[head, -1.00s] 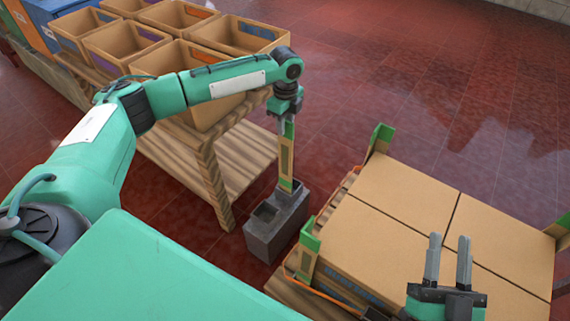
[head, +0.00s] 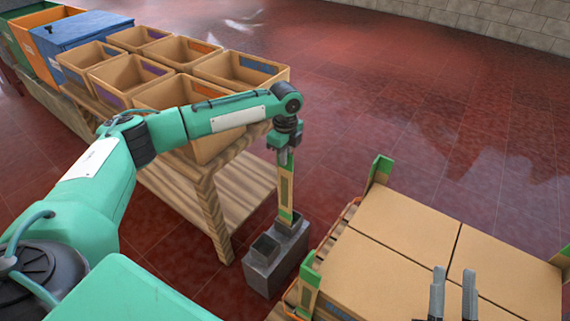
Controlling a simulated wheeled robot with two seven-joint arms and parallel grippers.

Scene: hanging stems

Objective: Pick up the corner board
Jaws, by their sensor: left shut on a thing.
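A tall, narrow brown corner board (head: 286,188) with green ends stands upright in the head view. Its foot is at a grey block (head: 276,262) with square openings on the floor. My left gripper (head: 285,156) points down at the board's upper end and is shut on it. The fingers partly hide the board's top. I cannot tell whether the foot is inside an opening or just clear of it. My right gripper (head: 453,290) is at the bottom right, in front of the cartons, with its two fingers apart and nothing seen between them.
Flat brown cartons (head: 408,222) sit on a pallet at the right, with similar green-ended boards at its corners, such as the far one (head: 379,172). A wooden table (head: 215,212) with several open bins (head: 180,52) stands at the left. The red floor (head: 400,90) beyond is clear.

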